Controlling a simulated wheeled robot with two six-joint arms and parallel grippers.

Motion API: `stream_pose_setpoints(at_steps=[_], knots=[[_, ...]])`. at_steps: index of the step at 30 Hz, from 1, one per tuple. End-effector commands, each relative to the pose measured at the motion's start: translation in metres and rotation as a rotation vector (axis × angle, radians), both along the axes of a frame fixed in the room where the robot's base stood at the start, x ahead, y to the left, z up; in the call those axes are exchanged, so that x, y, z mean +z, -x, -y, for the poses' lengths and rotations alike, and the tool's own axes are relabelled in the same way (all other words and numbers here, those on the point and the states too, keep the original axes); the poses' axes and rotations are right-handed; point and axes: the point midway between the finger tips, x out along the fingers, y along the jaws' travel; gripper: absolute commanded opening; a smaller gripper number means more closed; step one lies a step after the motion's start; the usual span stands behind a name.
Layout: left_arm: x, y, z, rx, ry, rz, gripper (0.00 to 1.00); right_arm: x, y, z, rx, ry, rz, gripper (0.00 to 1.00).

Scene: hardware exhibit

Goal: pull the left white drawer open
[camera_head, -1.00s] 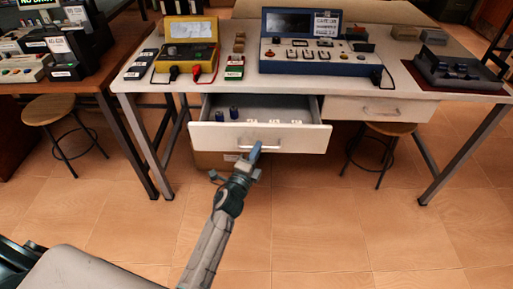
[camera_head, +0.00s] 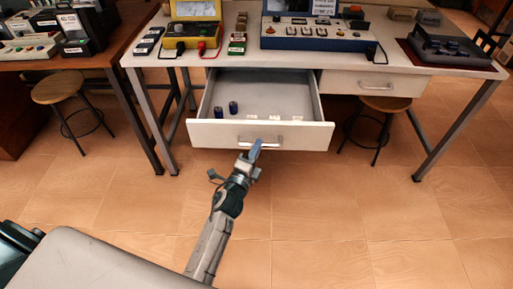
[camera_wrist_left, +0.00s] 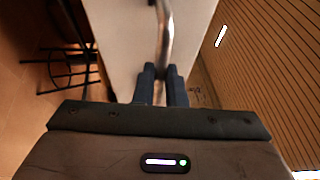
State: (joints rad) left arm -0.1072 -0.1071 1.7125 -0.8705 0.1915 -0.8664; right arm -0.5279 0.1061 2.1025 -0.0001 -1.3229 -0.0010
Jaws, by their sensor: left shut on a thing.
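The left white drawer (camera_head: 222,134) is pulled out from under the white table in the head view. Its inside shows two dark blue cylinders and several small pale items. My left gripper (camera_head: 254,150) is at the middle of the drawer front, shut on the drawer's metal handle (camera_head: 272,145). In the left wrist view the fingers (camera_wrist_left: 161,85) close around the handle bar (camera_wrist_left: 165,38), with the white drawer front (camera_wrist_left: 118,35) beside it. My right gripper is not in view.
The right drawer (camera_head: 350,83) is closed. Stools stand at the left (camera_head: 62,90) and under the table at the right (camera_head: 386,104). Electronic devices, including a blue console (camera_head: 314,42), stand on the table (camera_head: 390,58). The tiled floor before the drawer is clear.

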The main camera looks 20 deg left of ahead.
Motion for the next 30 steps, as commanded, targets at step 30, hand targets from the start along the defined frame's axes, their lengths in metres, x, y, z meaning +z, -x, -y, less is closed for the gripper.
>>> stream_pose_setpoints(at_steps=[30], knots=[[-0.015,0.063,-0.008,0.0,-0.001,-0.003,0.33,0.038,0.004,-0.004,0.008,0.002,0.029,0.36]])
